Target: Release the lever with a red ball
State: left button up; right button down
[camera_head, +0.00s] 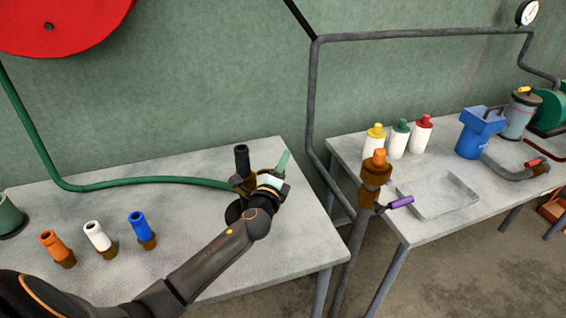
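My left arm reaches in from the lower left, and its gripper (271,180) is over the right part of the left table. It is beside an upright dark fitting (242,165) at the end of the green hose. A teal bar (283,161) sticks up at the gripper's fingers; I cannot tell whether they touch or grip it. The wrist hides the fitting's lower part. I cannot make out a lever with a red ball. A small red-tipped part (533,162) is on a grey pipe on the right table. My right gripper is not in view.
Orange (51,243), white (97,236) and blue (138,226) nozzles stand on the left table (200,155). Bottles, a tray (437,194) and a blue container (480,135) are on the right table.

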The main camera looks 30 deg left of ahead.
pick_arm(q)
grip_shut()
dwell(1.0)
